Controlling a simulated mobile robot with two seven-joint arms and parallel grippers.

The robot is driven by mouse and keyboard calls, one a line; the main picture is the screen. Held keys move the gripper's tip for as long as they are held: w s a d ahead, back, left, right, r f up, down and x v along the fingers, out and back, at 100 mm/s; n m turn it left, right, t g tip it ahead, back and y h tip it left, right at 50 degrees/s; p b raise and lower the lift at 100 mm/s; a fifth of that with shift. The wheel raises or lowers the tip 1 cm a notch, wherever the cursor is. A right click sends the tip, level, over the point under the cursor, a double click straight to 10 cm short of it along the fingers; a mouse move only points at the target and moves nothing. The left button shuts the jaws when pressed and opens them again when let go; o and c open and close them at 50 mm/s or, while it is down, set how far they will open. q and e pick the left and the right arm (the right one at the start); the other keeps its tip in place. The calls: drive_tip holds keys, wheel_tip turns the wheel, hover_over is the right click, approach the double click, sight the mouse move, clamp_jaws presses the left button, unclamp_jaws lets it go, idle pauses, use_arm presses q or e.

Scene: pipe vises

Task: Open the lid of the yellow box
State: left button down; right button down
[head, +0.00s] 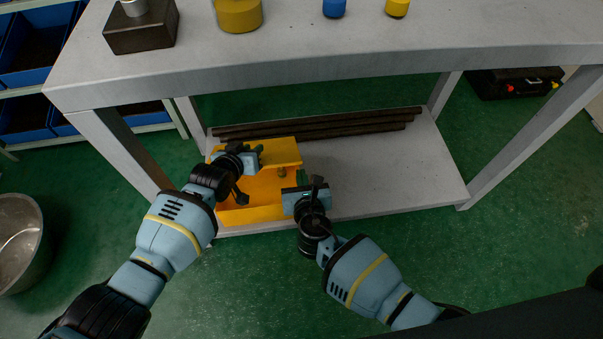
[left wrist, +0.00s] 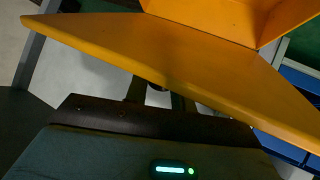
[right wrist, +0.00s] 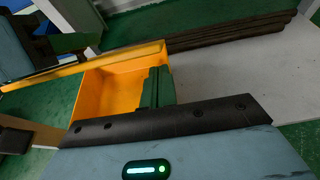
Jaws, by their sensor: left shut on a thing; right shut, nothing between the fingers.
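The yellow box (head: 262,213) stands on the lower shelf with its lid (head: 286,152) raised, and its inside shows. My left gripper (head: 255,152) is shut on the lid, at its left part in the head view. In the left wrist view the lid (left wrist: 150,55) crosses in front of the fingers, so their grip is partly hidden. My right gripper (head: 302,178) is shut and empty, at the box's right side. In the right wrist view its green fingers (right wrist: 157,86) overlap the open box (right wrist: 112,92), and the lid shows as a thin edge (right wrist: 100,66).
Dark pipes (head: 320,124) lie along the back of the lower shelf (head: 385,175). The grey tabletop (head: 300,40) overhangs above. The shelf right of the box is clear. A metal bowl (head: 18,240) stands on the floor at left, blue bins (head: 25,115) behind it.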

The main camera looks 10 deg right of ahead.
use_arm(q)
drive_tip(key=shift+w+r, duration=0.1)
use_arm(e)
drive_tip(key=shift+w+r, duration=0.25)
drive_tip(key=shift+r, duration=0.1)
